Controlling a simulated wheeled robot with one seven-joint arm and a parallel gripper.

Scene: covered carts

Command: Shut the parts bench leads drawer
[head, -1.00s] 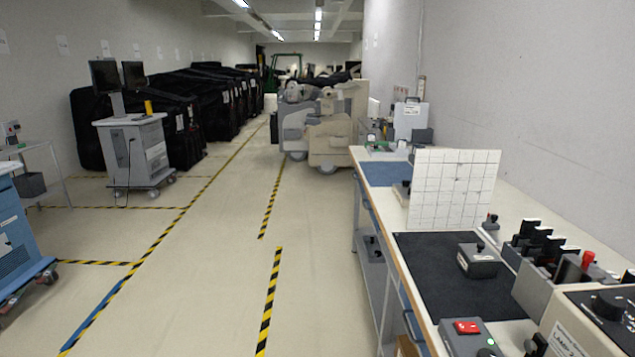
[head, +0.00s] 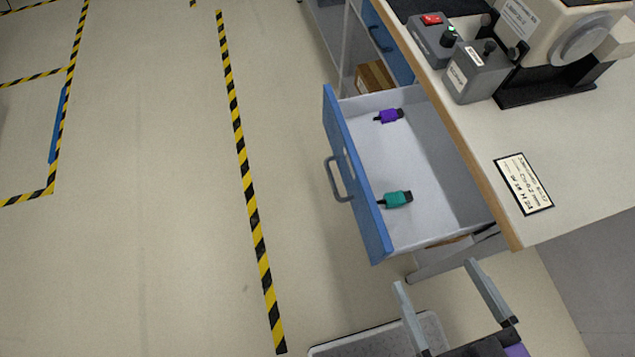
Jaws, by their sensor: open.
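The drawer (head: 357,185) with a blue front and a grey bar handle (head: 337,179) stands pulled out from under the bench (head: 508,232), to the left of its edge. Inside it lie a purple lead piece (head: 389,116) and a teal lead piece (head: 397,199), apart from each other. My gripper (head: 437,273) is at the bottom of the head view, its two grey fingers spread with nothing between them. It is nearer than the drawer and apart from the handle. I cannot tell from the writing which drawer this is.
The bench top carries a grey control box (head: 476,72), a box with a red switch (head: 432,32), a cream machine (head: 555,40) and a label plate (head: 524,184). A cardboard box (head: 374,77) sits behind the drawer. The floor to the left is clear, with striped tape (head: 240,150).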

